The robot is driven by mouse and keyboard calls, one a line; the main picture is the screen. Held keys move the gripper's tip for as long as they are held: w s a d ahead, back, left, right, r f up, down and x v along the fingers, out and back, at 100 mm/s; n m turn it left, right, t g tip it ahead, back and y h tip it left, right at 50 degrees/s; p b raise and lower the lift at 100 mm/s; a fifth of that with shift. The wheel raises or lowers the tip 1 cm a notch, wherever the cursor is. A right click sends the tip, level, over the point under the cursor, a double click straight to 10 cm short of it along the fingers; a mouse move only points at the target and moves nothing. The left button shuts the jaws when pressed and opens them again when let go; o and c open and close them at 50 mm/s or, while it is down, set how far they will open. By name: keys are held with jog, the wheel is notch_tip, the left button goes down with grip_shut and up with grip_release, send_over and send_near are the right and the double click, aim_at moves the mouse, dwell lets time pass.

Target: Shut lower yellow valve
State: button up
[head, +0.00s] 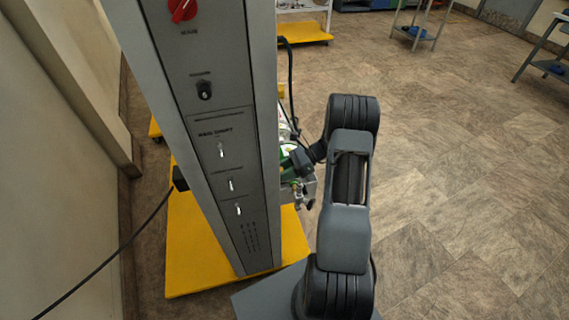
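My gripper (299,162) is at the end of my dark arm, just right of a tall grey panel, close to a cluster of green and metal fittings (303,195). The gripper is small, dark and partly lost among these parts, so I cannot tell whether its fingers are open or shut, or whether they touch anything. I cannot make out a yellow valve; the panel and my arm hide much of the fittings.
The grey panel (215,115) has a red knob (183,9), a black knob (204,90) and several switches. It stands over a yellow base (190,260). A black cable (105,264) runs left. A wall is close at left; open floor (465,160) lies right.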

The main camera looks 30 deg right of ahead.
jog(key=shift+w+f+m+g+y+p, duration=0.1)
jog(key=shift+m+g+y+p, duration=0.25)
jog(key=shift+m+g+p, duration=0.7)
jog(key=shift+w+m+g+y+p, duration=0.1)
jog(key=shift+m+g+y+p, duration=0.35)
jog(key=shift+m, duration=1)
jog(key=o, duration=0.9)
jog(key=shift+o, duration=0.2)
jog(key=shift+d, duration=0.15)
jog(key=b+v, duration=0.1)
jog(key=v, duration=1.2)
jog(key=shift+d, duration=0.3)
jog(key=shift+w, duration=0.1)
